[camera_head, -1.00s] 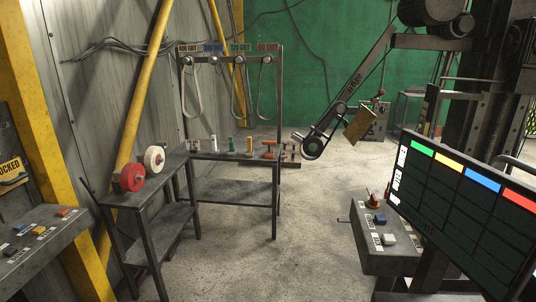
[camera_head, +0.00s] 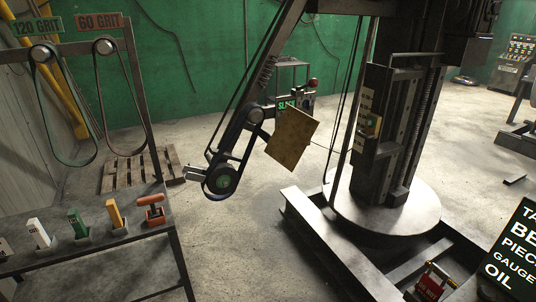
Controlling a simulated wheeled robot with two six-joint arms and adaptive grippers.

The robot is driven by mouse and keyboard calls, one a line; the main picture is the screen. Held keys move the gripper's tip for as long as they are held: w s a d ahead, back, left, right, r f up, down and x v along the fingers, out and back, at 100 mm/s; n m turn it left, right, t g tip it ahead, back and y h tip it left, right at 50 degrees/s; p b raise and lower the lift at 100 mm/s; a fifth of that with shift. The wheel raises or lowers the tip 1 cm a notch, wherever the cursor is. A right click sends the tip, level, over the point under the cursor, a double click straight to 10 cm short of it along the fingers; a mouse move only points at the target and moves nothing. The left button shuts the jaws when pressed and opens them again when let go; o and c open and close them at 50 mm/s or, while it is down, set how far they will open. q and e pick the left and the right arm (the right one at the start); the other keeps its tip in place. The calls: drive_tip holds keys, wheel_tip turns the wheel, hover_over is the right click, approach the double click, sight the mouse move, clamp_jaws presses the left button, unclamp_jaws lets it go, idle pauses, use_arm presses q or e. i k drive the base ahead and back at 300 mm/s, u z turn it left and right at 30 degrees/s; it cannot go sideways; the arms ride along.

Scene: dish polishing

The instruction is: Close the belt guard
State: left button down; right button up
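The belt grinder arm (camera_head: 240,125) slants down from the top of the view, with a dark belt running around a wheel (camera_head: 222,180) at its lower end. A flat tan-brown plate (camera_head: 292,138), which looks like the belt guard, sits tilted on the right side of the arm, just up from the wheel. It stands out from the arm rather than lying over the belt. How it is hinged is too small to tell. Neither of my grippers is in view.
A bench (camera_head: 100,252) with several coloured compounds and a belt rack (camera_head: 80,35) stand at left. A pallet (camera_head: 140,170) lies behind. The machine's round base (camera_head: 385,210) and beams (camera_head: 330,245) occupy the lower right. Floor between bench and beams (camera_head: 235,245) is clear.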

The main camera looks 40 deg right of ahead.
sight(293, 134)
drive_tip(key=i, duration=1.1)
drive_tip(key=z, duration=1.8)
drive_tip(key=i, duration=0.7)
drive_tip(key=z, duration=1.7)
